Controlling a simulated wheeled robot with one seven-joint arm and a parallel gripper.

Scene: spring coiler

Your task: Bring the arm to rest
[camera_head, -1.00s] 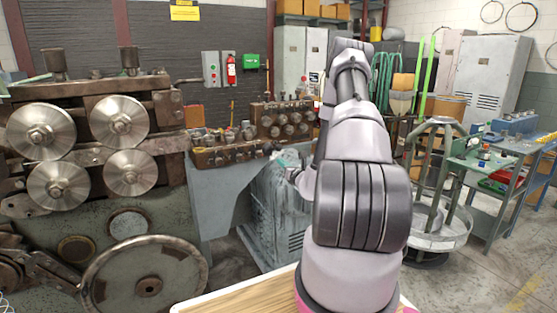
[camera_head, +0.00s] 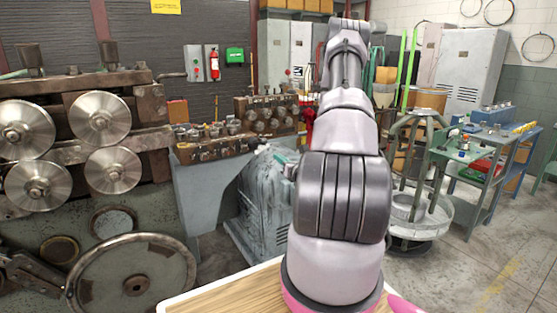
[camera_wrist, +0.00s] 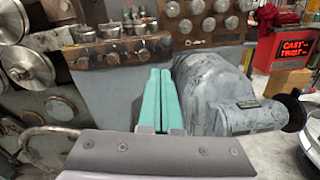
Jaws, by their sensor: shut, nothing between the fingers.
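My arm rises in the middle of the head view, with grey and dark links reaching up and away from me. In the wrist view my gripper (camera_wrist: 160,98) shows two teal fingers lying side by side. They are shut with nothing between them. They point toward the grey front of the coiler machine (camera_wrist: 104,92) and touch nothing that I can see.
The spring coiler (camera_head: 105,225) with steel rollers and a handwheel stands at left. A grey motor housing (camera_head: 262,205) is beside my arm. At right are a wire reel stand (camera_head: 415,215) and a blue-green workbench (camera_head: 480,165). Open floor lies at front right.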

